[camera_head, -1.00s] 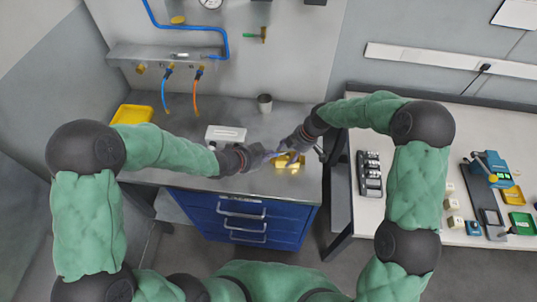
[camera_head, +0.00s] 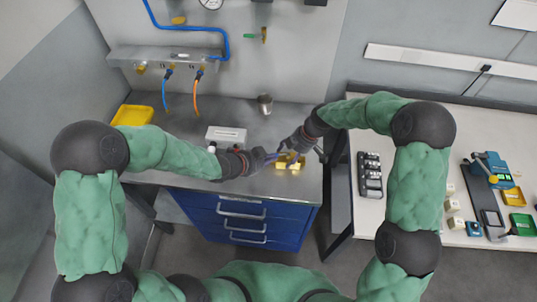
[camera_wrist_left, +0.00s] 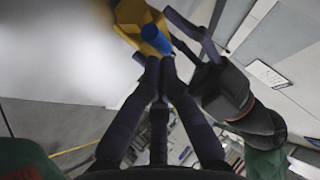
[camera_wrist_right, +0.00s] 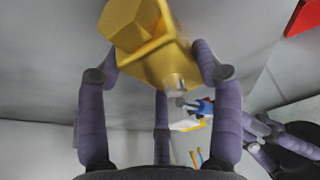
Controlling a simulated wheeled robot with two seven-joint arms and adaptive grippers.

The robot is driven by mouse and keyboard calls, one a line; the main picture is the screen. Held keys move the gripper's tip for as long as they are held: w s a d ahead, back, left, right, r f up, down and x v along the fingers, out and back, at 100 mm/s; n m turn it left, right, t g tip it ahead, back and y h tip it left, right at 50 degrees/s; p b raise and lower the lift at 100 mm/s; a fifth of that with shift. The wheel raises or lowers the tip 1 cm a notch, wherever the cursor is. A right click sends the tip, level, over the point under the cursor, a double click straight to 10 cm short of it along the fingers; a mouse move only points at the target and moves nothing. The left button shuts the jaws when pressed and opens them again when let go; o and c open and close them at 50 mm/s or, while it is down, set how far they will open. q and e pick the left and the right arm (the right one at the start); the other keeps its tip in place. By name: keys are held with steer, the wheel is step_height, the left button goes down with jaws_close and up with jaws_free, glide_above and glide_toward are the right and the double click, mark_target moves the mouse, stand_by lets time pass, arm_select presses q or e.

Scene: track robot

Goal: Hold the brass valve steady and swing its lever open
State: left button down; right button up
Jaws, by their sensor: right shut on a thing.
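The brass valve (camera_head: 290,165) is above the cabinet's grey top, near its right end. My right gripper (camera_head: 293,153) is shut on its body; the right wrist view shows the valve (camera_wrist_right: 150,45) between the fingers. The lever's blue grip (camera_wrist_left: 155,39) shows beside the brass body in the left wrist view. My left gripper (camera_wrist_left: 159,62) has its fingertips close together, just below the blue grip. I cannot tell whether they touch it. In the head view my left gripper (camera_head: 269,157) is left of the valve.
A grey cup (camera_head: 264,104) is behind the grippers, and a white box (camera_head: 226,135) is left of them. A yellow tray (camera_head: 132,115) lies at the left end. A white bench (camera_head: 410,205) with a dark rack (camera_head: 370,175) stands to the right.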

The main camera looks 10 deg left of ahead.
arm_select(q)
steer(key=d+r+v, duration=0.1)
steer(key=v, duration=1.2)
steer(key=shift+d+r, duration=0.25)
steer(key=shift+d, duration=0.15)
arm_select(e)
steer(key=o, duration=1.6)
steer(key=shift+o, duration=0.2)
